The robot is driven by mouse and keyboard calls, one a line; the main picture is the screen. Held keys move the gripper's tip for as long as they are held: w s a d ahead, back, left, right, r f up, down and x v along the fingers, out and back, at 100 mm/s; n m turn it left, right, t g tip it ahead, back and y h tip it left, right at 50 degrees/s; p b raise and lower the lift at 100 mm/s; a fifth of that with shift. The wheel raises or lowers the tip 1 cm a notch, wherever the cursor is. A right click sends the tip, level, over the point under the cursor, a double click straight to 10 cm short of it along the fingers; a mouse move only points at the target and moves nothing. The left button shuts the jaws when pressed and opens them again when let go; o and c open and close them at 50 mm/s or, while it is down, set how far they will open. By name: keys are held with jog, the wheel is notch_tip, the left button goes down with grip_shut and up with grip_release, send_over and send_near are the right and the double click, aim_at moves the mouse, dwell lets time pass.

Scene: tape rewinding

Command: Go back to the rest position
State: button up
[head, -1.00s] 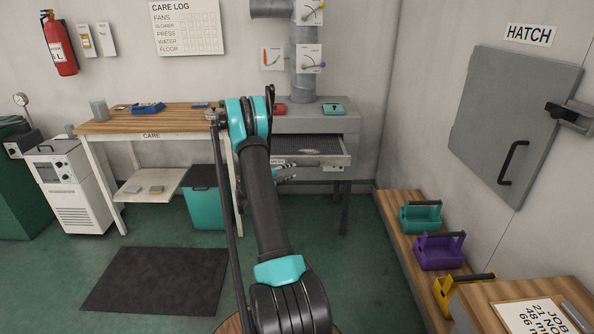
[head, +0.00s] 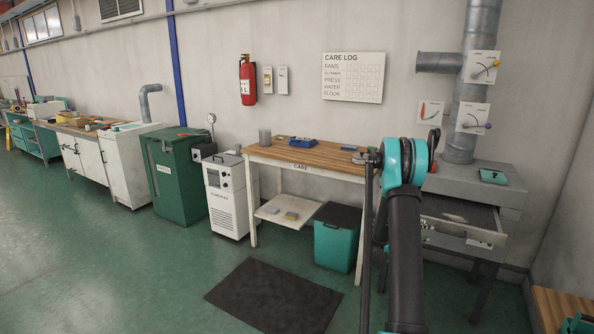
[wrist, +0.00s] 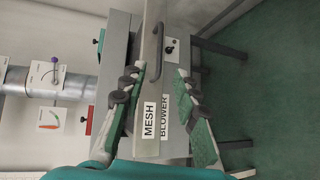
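My gripper (wrist: 161,73) is open in the wrist view, its two green-padded fingers apart. The pale drawer front (wrist: 149,125) labelled MESH and its grey handle (wrist: 158,68) show between and beyond the fingers; whether they touch it cannot be told. In the head view, my black and teal arm rises in front of the bench and blower cabinet and hides most of the gripper. The mesh drawer (head: 459,210) stands pulled out of the grey blower cabinet (head: 478,185).
The wooden care table (head: 325,154) stands left of my arm, with a teal bin (head: 333,243) below. A dark mat (head: 272,296) lies in front. A white chiller unit (head: 224,199) and green cabinet (head: 176,180) stand further left. Green floor is open at the left.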

jog(key=s+a+r+m+y, duration=0.1)
jog(key=s+a+r+y, duration=0.25)
jog(key=s+a, duration=0.35)
jog(key=s+a+m+y, duration=0.2)
jog(key=s+a+y, duration=0.9)
jog(key=s+a, duration=1.8)
jog(key=shift+s+a+f+m+t, duration=0.15)
jog(key=shift+s+f+m+t, duration=0.15)
jog(key=shift+s+f+m, duration=0.15)
